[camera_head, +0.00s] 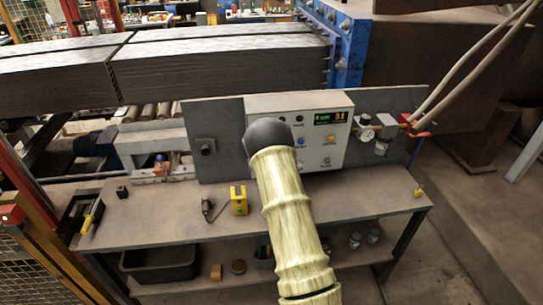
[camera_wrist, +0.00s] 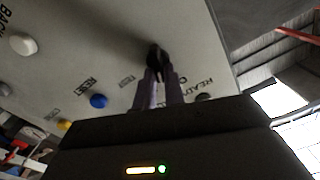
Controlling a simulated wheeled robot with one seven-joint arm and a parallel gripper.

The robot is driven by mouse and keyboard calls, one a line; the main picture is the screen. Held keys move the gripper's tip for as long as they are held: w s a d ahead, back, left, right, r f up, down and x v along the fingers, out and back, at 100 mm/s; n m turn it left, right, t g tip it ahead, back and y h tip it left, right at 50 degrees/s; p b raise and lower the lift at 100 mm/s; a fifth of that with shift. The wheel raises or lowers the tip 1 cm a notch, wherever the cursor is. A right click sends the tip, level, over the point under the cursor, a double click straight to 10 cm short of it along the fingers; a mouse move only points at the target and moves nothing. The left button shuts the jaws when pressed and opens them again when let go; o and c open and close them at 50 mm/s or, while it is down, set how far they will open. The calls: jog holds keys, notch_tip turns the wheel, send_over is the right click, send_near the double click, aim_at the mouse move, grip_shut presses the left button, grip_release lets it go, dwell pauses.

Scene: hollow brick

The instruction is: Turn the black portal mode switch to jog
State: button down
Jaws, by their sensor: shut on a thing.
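The light grey control panel (camera_head: 272,104) stands upright at the back of the workbench, with a small display, buttons and knobs. In the wrist view the panel face (camera_wrist: 110,45) is close and tilted. My gripper (camera_wrist: 157,74) reaches the panel there, its two fingers shut on the black switch (camera_wrist: 154,54). The fingers cover much of the switch, so I cannot tell which position it points to. Labels around it are partly hidden. In the head view my arm covers the gripper and part of the panel.
A blue button (camera_wrist: 98,101), a white button (camera_wrist: 23,44) and a yellow button (camera_wrist: 64,125) sit near the switch. On the bench (camera_head: 350,200) are a yellow device (camera_head: 238,199) and a small black block (camera_head: 122,191). Gauges (camera_head: 366,134) and hoses stand right of the panel.

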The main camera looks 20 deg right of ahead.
jog(key=shift+s+d+f+m+b, duration=0.1)
jog(key=shift+m+b, duration=1)
jog(key=shift+b, duration=0.35)
jog(key=shift+d+f+m+b, duration=0.1)
jog(key=shift+m+b, duration=1)
jog(key=shift+b, duration=0.35)
jog(key=c, duration=1.5)
grip_release()
jog(key=shift+s, duration=0.1)
jog(key=b+v, duration=0.5)
jog(key=v, duration=1.2)
jog(key=shift+s+a+r+b, duration=0.1)
jog(key=shift+r+b, duration=0.05)
jog(key=shift+b, duration=0.2)
jog(key=shift+a, duration=0.1)
